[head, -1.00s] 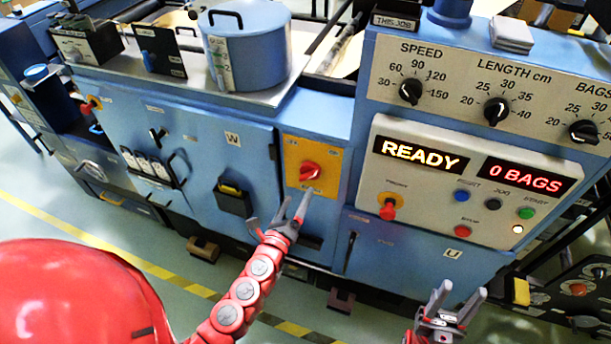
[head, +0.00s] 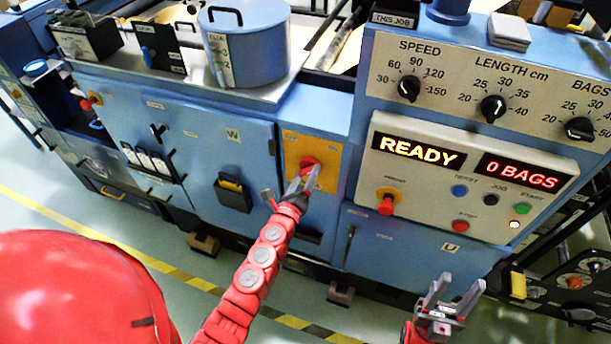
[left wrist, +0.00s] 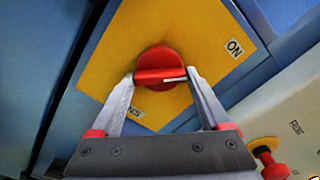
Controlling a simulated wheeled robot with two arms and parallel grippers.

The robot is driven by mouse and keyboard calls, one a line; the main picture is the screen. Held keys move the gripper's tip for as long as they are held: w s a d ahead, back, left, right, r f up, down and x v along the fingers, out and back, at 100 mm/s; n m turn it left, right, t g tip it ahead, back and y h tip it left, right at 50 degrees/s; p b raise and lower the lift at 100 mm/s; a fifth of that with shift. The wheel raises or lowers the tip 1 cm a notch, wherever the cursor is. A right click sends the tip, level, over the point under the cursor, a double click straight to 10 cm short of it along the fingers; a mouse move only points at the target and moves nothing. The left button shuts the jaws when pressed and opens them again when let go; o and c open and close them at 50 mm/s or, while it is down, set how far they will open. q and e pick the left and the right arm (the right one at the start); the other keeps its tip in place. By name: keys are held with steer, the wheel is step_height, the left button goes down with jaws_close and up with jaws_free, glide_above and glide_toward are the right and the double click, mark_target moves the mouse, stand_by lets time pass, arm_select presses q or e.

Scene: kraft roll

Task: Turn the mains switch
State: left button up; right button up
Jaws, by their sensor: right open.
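The mains switch is a red rotary knob (head: 309,162) on a yellow plate (head: 329,152) on the blue machine's front. In the left wrist view the knob (left wrist: 158,60) has a raised bar lying across the picture, with a white mark at its right end. My right gripper (head: 462,280) is open and empty, low in front of the machine.
Right of the switch is a control panel with a READY display (head: 418,151), buttons and a red mushroom knob (head: 386,205). A black box with a yellow top (head: 232,193) is mounted left of the switch.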

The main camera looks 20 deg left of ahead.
arm_select(q)
steer(key=c, duration=0.8)
steer(key=shift+o, duration=0.2)
steer(key=shift+n, duration=0.4)
steer(key=n+b, duration=0.3)
steer(key=n, duration=0.5)
steer(key=shift+n, duration=0.3)
steer(key=n+b, duration=0.1)
steer(key=n, duration=0.3)
steer(key=shift+n+b, duration=0.85)
steer(key=shift+n, duration=1.35)
